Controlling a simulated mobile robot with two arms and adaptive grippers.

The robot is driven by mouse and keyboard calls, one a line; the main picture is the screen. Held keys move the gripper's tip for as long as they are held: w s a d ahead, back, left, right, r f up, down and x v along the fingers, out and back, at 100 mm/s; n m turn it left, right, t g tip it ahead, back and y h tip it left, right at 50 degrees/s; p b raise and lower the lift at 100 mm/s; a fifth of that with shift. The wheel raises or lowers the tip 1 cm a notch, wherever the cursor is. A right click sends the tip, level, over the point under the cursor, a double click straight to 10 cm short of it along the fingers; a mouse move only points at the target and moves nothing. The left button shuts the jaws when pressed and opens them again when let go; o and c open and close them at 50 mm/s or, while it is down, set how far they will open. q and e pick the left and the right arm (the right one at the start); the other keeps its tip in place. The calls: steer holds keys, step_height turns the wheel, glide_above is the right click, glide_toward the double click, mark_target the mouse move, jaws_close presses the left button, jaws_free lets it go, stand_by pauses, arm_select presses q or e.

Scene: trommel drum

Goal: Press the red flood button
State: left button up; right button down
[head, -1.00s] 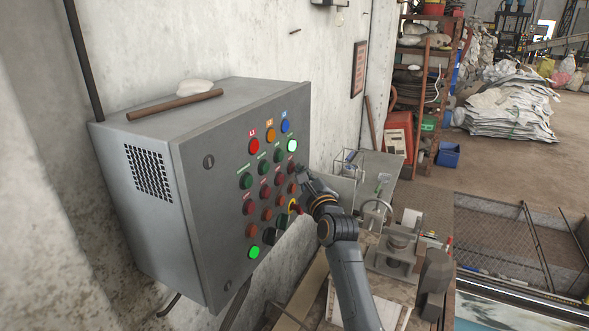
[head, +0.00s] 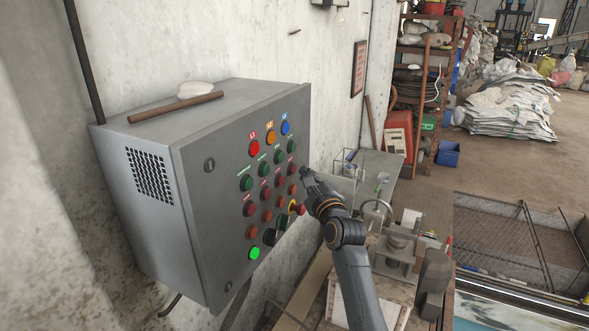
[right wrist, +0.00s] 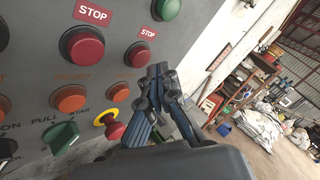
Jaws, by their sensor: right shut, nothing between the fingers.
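A grey control cabinet (head: 190,200) on the wall carries rows of round buttons. In the right wrist view two red buttons show under STOP labels, a larger one (right wrist: 82,46) and a smaller one (right wrist: 138,54). Smaller orange-red buttons (right wrist: 69,98) sit below them. I cannot read the word flood on any label. My right gripper (head: 306,174) is shut and empty, just right of the panel's right-hand button column, apart from it in the head view. Its closed fingers also show in the right wrist view (right wrist: 158,72). My left gripper is not in view.
A red mushroom button with a yellow ring (right wrist: 114,128) sits low on the panel, beside a green selector knob (right wrist: 62,137). A green lamp (head: 254,253) glows at the bottom. A workbench with a vise-like fixture (head: 396,250) stands below right.

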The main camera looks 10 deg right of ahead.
steer(key=s+d, duration=0.1)
steer(key=s+d+p, duration=0.1)
steer(key=d, duration=0.2)
steer(key=shift+s+d+p, duration=0.1)
steer(key=shift+s+p, duration=0.2)
steer(key=shift+s, duration=0.1)
stand_by(0.6)
